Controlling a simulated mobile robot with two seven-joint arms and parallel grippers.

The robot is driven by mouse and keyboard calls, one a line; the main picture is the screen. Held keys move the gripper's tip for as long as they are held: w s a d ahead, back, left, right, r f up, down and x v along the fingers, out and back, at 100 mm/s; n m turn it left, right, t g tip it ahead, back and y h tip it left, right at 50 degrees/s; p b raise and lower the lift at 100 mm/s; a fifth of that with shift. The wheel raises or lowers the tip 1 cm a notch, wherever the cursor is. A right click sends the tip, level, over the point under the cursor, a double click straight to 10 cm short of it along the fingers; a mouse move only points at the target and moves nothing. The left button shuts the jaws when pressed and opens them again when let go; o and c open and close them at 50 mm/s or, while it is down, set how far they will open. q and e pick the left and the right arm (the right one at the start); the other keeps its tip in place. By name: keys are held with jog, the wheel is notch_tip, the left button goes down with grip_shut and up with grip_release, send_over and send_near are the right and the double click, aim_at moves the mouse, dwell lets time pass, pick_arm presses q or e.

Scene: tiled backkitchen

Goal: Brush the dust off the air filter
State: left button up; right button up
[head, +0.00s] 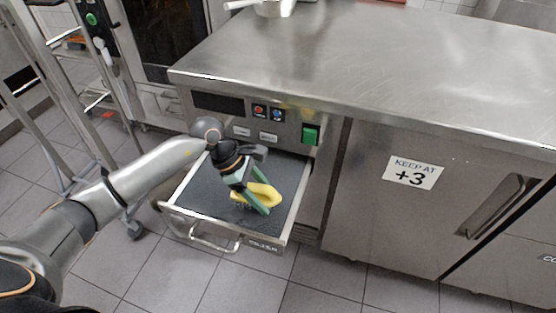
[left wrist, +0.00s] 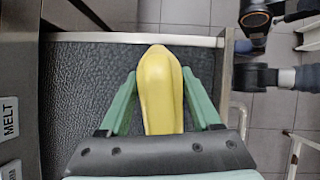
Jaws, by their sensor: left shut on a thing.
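My left gripper (head: 266,198), with green fingers, is shut on a yellow, rounded, elongated thing (head: 241,190). The yellow thing (left wrist: 158,95) lies between both fingers in the left wrist view; whether it is a brush I cannot tell, and no bristles show. It is over a dark grey, textured panel (head: 197,187) inside an open drawer, likely the air filter, which also shows in the left wrist view (left wrist: 82,85). Contact between the yellow thing and the panel is unclear. No dust can be made out. My right gripper is not in view.
The drawer's metal front (head: 205,218) has a handle and juts over the tiled floor. A steel counter (head: 370,60) with a button panel overhangs its back. A cabinet door (head: 385,205) stands at the right, a wheeled metal rack (head: 70,115) at the left.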

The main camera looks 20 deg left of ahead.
aim_at(268, 188)
pick_arm(q)
notch_tip(268, 188, up, 3)
jog(key=shift+a+f+p, duration=0.1)
jog(key=shift+f+p, duration=0.1)
jog(key=shift+p, duration=0.45)
jog(key=shift+r+p, duration=0.8)
jog(key=shift+r, duration=0.75)
